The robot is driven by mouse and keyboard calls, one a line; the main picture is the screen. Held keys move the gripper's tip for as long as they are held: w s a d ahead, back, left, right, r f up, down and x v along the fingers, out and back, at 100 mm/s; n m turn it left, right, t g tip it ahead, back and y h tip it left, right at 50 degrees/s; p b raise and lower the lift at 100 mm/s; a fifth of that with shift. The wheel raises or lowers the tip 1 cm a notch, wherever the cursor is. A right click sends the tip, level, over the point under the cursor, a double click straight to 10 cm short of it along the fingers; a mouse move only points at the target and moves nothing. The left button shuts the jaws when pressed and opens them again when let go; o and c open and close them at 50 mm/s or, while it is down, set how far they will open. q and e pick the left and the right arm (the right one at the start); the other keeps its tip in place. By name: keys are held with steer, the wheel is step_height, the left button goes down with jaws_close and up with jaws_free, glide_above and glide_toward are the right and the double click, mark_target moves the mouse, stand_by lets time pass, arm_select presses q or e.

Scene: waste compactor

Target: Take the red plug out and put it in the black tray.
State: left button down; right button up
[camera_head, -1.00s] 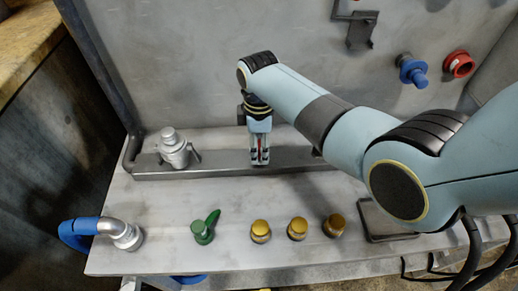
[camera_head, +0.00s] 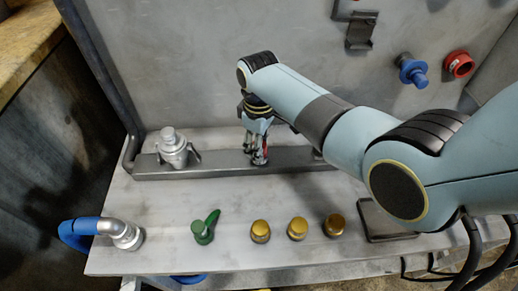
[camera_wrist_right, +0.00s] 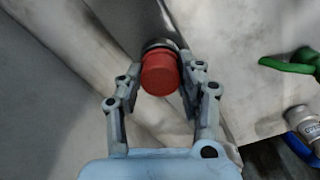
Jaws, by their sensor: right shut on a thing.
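The red plug (camera_wrist_right: 160,74) shows between the fingers of my right gripper (camera_wrist_right: 162,80) in the wrist view, with a grey metal ring behind it. My right gripper (camera_head: 258,158) is shut on the plug at the grey rail in the head view, where only a little red shows between the fingers. I cannot tell whether the plug is still seated. A dark-edged tray (camera_head: 408,235), seemingly the black tray, lies at the bench's right, partly hidden by my right arm. My left gripper is out of view.
A silver fitting (camera_head: 173,150) stands on the rail (camera_head: 215,165) to the left. A green-handled valve (camera_head: 203,231) and three yellow knobs (camera_head: 297,229) line the front. A blue hose with a metal end (camera_head: 118,231) is at front left. Red (camera_head: 459,64) and blue (camera_head: 412,70) connectors are on the wall.

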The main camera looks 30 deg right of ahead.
steer(key=o, duration=0.5)
jaws_close()
steer(key=n, duration=0.4)
steer(key=shift+n, duration=0.6)
steer(key=shift+n, duration=1.2)
